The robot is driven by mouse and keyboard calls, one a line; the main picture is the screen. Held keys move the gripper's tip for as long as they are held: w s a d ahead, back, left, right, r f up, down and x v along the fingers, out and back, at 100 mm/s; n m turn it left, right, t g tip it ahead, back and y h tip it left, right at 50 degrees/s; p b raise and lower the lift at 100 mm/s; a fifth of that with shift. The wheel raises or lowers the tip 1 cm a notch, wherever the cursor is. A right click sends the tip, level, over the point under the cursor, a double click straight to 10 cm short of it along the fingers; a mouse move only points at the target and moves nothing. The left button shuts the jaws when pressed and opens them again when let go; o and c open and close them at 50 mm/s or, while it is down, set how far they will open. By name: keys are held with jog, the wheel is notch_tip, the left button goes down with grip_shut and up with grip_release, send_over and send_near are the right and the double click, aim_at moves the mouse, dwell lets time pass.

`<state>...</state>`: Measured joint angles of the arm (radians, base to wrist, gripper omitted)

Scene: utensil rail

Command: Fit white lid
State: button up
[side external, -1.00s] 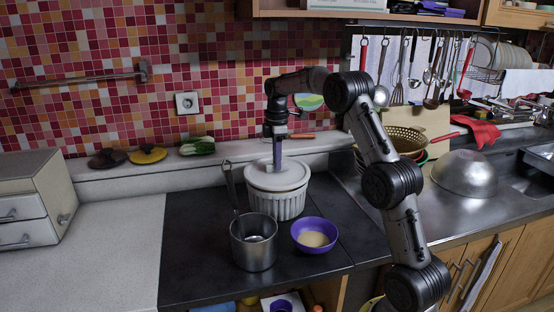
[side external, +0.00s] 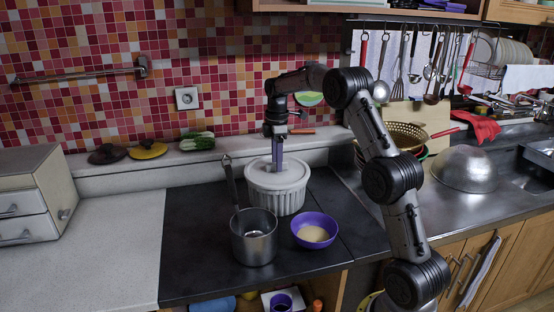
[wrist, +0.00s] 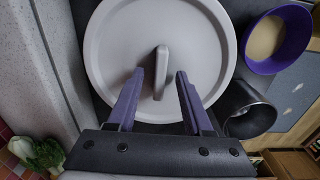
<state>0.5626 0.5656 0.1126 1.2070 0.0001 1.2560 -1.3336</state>
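The white round lid (side external: 297,172) lies on top of the white ribbed pot (side external: 277,202) and looks level. In the wrist view the lid (wrist: 110,45) fills the upper middle, with its bar handle (wrist: 161,72) standing up from its centre. My gripper (wrist: 160,74) points down over the lid, with one purple finger on each side of the handle. Gaps show between the fingers and the handle, so it is open around it. In the side view my gripper (side external: 277,166) hides the handle. The exact fit of the lid's far edge is hidden.
A steel pot with an upright utensil (side external: 254,242) and a purple bowl (side external: 315,232) stand close in front of the white pot. A wall ledge (side external: 120,172) runs behind. The counter at left (side external: 110,235) is clear. A colander (side external: 407,137) is at right.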

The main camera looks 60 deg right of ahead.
notch_tip(320, 180, up, 14)
dwell(0.8)
